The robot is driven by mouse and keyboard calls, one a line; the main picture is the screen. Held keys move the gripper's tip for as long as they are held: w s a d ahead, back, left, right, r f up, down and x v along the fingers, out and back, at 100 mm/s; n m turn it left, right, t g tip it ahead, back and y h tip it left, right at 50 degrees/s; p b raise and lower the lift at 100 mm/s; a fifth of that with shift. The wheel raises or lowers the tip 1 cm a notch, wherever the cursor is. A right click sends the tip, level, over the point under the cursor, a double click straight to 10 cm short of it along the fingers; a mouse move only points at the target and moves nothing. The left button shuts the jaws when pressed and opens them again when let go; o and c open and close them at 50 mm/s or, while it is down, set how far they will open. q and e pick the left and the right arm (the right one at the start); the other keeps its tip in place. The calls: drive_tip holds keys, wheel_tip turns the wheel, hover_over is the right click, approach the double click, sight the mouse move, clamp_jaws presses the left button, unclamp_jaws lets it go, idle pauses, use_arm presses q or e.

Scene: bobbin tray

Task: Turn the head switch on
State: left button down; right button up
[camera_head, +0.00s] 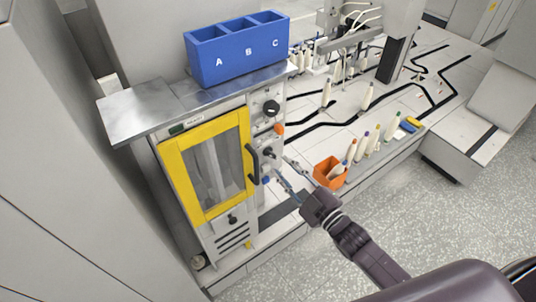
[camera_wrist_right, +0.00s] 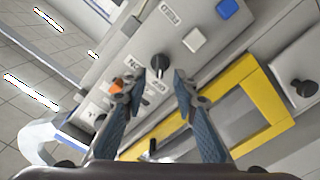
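In the right wrist view the knob (camera_wrist_right: 159,63) sits beside printed ON and OFF marks. My right gripper (camera_head: 280,164) is open and empty, with its fingers pointing at the panel. In the wrist view its two fingertips (camera_wrist_right: 159,82) lie on either side of the knob, apart from each other; I cannot tell whether they touch it. My left gripper is not in view.
An orange button (camera_head: 279,129) and a larger black knob (camera_head: 271,107) are above the switch; a blue button (camera_head: 266,180) is below. The door handle (camera_head: 253,165) is close by on the left.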

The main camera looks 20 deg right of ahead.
sight(273, 156)
drive_tip(key=x, duration=0.4)
drive_tip(key=shift+w, duration=0.2)
drive_tip(key=shift+w+a+f, duration=0.1)
drive_tip(key=shift+w+a, duration=0.15)
drive_tip(key=shift+w, duration=0.4)
drive_tip(key=shift+c, duration=0.4)
clamp_jaws()
drive_tip(key=shift+p, duration=0.3)
